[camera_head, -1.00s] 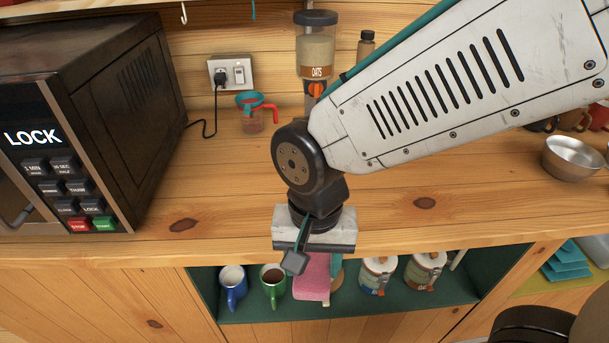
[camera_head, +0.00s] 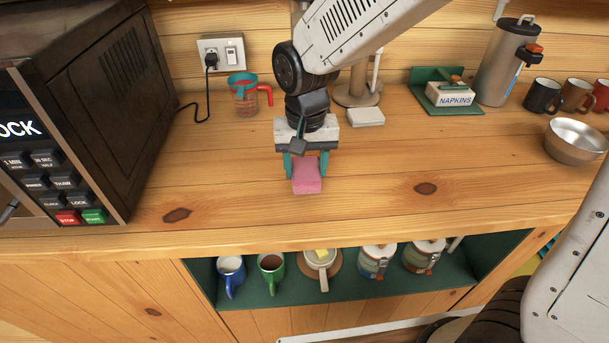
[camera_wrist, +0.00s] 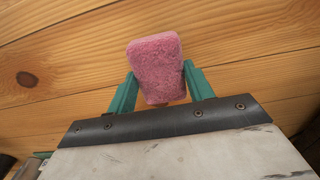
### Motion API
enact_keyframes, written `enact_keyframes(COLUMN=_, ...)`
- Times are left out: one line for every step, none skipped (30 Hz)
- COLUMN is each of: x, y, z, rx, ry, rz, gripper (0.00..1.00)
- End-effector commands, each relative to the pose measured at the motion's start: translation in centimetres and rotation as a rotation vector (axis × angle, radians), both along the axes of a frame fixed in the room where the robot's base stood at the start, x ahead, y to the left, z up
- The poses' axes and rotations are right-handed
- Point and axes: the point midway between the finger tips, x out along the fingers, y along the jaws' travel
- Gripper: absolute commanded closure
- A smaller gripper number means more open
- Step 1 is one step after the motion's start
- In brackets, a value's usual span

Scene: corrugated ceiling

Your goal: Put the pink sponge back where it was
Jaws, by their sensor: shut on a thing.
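The pink sponge (camera_head: 307,176) is at the tips of my gripper (camera_head: 306,160), low over or on the wooden counter (camera_head: 370,205), left of the middle of the counter. In the wrist view the sponge (camera_wrist: 157,68) sits between the two green fingers of my gripper (camera_wrist: 160,88), which are shut on its sides. I cannot tell whether the sponge touches the wood.
A white block (camera_head: 365,117), napkin holder (camera_head: 455,93) and metal bowl (camera_head: 574,141) are right. Mugs and jars stand in the green-lined shelf (camera_head: 345,289) below. The counter's front is clear.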

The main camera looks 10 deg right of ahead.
Motion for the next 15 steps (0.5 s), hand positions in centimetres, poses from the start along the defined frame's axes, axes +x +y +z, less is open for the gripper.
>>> enact_keyframes(x=0.2, y=0.0, z=0.0, rx=0.0, ry=0.0, rz=0.0, gripper=0.67)
enact_keyframes(x=0.3, y=0.0, z=-0.1, rx=0.0, ry=0.0, rz=0.001, gripper=0.67)
enact_keyframes(x=0.3, y=0.0, z=-0.4, rx=0.0, ry=0.0, rz=0.001, gripper=0.67)
enact_keyframes(x=0.3, y=0.0, z=-0.6, rx=0.0, ry=0.001, rz=0.002, gripper=0.67)
enact_keyframes(x=0.3, y=0.0, z=-1.0, rx=-0.001, ry=0.002, rz=0.002, gripper=0.67)
enact_keyframes(x=0.2, y=0.0, z=-1.6, rx=-0.002, ry=0.003, rz=0.002, gripper=0.67)
enact_keyframes(x=0.2, y=0.0, z=-2.0, rx=-0.001, ry=0.003, rz=0.002, gripper=0.67)
enact_keyframes(x=0.2, y=0.0, z=-2.5, rx=-0.001, ry=0.003, rz=0.002, gripper=0.67)
enact_keyframes(x=0.2, y=0.1, z=-3.0, rx=-0.001, ry=0.003, rz=0.002, gripper=0.67)
enact_keyframes(x=0.3, y=0.1, z=-3.3, rx=-0.001, ry=0.002, rz=0.002, gripper=0.67)
enact_keyframes(x=0.3, y=0.1, z=-3.5, rx=0.0, ry=0.001, rz=0.002, gripper=0.66)
enact_keyframes(x=0.3, y=0.1, z=-3.6, rx=0.0, ry=0.0, rz=0.002, gripper=0.69)
enact_keyframes(x=0.3, y=0.1, z=-3.6, rx=0.0, ry=0.0, rz=0.002, gripper=0.7)
enact_keyframes(x=0.3, y=0.1, z=-3.6, rx=0.0, ry=0.0, rz=0.002, gripper=0.7)
enact_keyframes(x=0.2, y=0.1, z=-3.6, rx=0.0, ry=0.0, rz=0.002, gripper=0.7)
